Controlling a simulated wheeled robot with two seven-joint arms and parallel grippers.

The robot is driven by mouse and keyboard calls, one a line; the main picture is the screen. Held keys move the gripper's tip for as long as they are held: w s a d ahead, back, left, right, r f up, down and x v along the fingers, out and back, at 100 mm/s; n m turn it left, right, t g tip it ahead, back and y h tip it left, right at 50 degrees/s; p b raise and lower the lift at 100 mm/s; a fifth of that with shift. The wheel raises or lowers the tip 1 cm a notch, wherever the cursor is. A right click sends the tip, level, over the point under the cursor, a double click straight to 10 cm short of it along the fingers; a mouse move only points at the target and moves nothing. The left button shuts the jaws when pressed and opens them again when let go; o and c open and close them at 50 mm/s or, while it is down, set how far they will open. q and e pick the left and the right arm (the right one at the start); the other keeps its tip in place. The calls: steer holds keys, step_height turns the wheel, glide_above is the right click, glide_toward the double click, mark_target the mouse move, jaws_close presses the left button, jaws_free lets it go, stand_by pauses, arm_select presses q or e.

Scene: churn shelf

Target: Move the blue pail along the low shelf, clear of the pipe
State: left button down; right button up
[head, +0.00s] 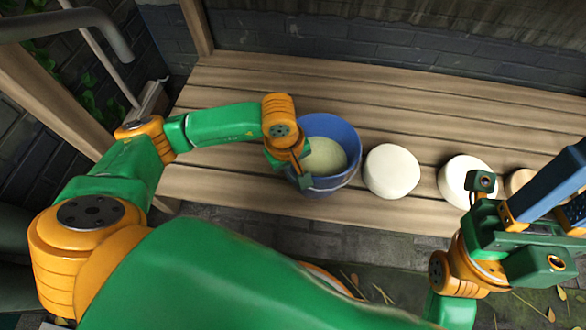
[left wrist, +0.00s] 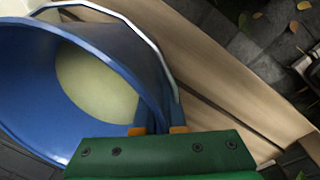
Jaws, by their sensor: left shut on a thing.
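The blue pail (head: 345,132) stands on the slatted wooden low shelf (head: 400,100), near its front edge, with pale contents inside. It fills the left of the left wrist view (left wrist: 28,95), where its light handle arcs over the rim. My left gripper (head: 303,172) is shut on the pail's rim side; its orange fingertips (left wrist: 158,130) sit either side of a blue part there. A grey pipe (head: 65,22) bends at the top left, well apart from the pail.
A white round block (head: 391,171) stands just right of the pail. Another white round (head: 466,176) and a wooden round (head: 520,181) stand farther right. A wooden post (head: 50,95) rises at left. The shelf behind the pail is clear, up to the brick wall (head: 430,72).

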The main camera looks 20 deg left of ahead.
arm_select(q)
steer(key=shift+w, duration=0.1)
steer(key=c, duration=1)
jaws_free()
